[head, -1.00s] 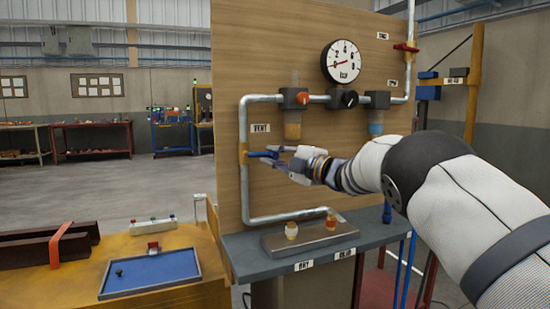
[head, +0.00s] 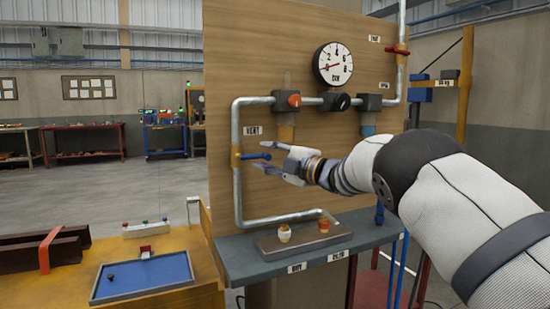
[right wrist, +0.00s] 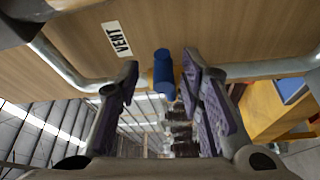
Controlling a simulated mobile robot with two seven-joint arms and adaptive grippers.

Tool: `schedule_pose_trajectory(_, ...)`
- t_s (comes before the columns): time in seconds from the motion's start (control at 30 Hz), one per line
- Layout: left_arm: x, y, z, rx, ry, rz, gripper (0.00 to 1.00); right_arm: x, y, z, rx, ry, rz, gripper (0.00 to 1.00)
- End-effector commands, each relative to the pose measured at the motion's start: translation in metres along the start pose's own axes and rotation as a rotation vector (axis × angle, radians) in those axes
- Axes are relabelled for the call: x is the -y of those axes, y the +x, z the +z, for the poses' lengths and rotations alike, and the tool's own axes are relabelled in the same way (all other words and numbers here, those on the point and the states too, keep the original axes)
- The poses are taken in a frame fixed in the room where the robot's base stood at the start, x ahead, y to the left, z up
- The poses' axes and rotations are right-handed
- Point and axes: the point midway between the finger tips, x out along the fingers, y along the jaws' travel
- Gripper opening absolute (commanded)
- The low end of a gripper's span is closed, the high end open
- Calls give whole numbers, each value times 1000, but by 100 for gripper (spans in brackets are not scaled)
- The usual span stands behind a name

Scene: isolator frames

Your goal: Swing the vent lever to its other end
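The vent lever (head: 256,156) is a short blue handle on a yellowish valve body (head: 236,157) in the vertical pipe, below the VENT label (head: 253,131). It sticks out roughly level to the right of the pipe in the head view. My right gripper (head: 263,156) is open, one finger above and one below the lever's free end. In the right wrist view the lever (right wrist: 163,75) shows between the spread fingertips, nearer the right finger; I cannot tell whether they touch. My left gripper is out of view.
The wooden panel (head: 225,60) stands behind, with a gauge (head: 333,63), an orange knob (head: 294,100), a black knob (head: 343,101) and a red handle (head: 397,51). A blue tray (head: 145,275) lies at lower left.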

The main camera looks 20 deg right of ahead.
Motion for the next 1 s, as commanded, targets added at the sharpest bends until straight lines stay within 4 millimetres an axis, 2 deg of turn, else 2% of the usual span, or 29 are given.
schedule_pose_trajectory(0.17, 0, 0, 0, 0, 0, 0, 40, -1, -31, 0, 4, 2, 0, 35)
schedule_pose_trajectory(0.4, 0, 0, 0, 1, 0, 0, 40, -2, -92, 0, 4, 2, 4, 35)
schedule_pose_trajectory(0.5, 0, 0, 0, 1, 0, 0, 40, -2, -108, 0, 1, -1, 4, 35)
schedule_pose_trajectory(0.63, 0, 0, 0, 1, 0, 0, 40, -2, -116, -1, 0, 0, 4, 35)
schedule_pose_trajectory(1.0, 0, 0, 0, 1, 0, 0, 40, -2, -116, -1, 0, 0, 3, 35)
